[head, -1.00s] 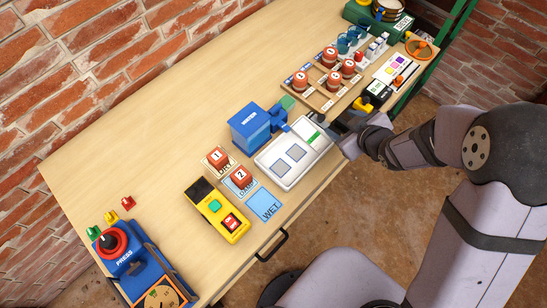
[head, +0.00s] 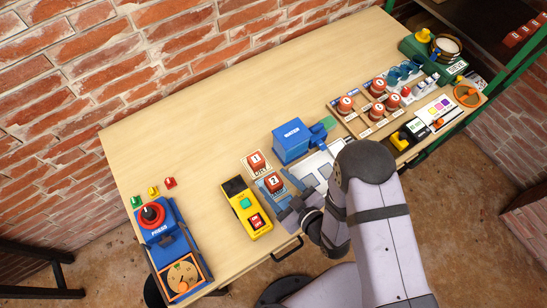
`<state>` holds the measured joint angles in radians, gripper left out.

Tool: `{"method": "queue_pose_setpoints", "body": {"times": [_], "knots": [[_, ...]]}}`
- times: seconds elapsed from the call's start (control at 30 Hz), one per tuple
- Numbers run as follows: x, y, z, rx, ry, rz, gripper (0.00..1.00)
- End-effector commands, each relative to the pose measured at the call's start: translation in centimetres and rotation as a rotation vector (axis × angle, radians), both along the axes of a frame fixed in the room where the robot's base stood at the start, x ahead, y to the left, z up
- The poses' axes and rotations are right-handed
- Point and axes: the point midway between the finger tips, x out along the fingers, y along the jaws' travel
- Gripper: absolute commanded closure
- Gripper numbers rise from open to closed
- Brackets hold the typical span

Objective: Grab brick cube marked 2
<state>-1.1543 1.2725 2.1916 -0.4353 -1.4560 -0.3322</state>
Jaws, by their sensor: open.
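The brick cube marked 2 (head: 274,182) is red-brown with a white number label. It sits on a small blue-and-white pad on the table, in the middle of the head view. A similar cube marked 1 (head: 256,161) stands on its own pad just behind and left of it. My gripper (head: 288,205) is open, just in front and to the right of cube 2. It hangs over the blue WET pad area and hides most of that pad. I cannot tell its exact height. It holds nothing that I can see.
A yellow device (head: 246,208) with buttons stands left of cube 2. A blue WATER box (head: 291,141) stands behind right, beside a white tray (head: 318,165) partly hidden by my arm. A blue press (head: 165,232) is at far left. The table's back left is clear.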

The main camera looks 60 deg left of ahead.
Motion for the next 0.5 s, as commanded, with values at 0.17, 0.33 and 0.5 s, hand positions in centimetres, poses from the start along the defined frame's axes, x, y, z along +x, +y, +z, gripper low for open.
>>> {"method": "queue_pose_setpoints", "body": {"times": [0.17,0.33,0.5], "knots": [[0.2,-1.5,-0.7,0.005,0.136,-0.114,0.43],[0.4,-1.9,-0.9,0.009,0.173,-0.146,0.43],[0.4,-1.4,-1.2,0.01,0.173,-0.144,0.43]]}}
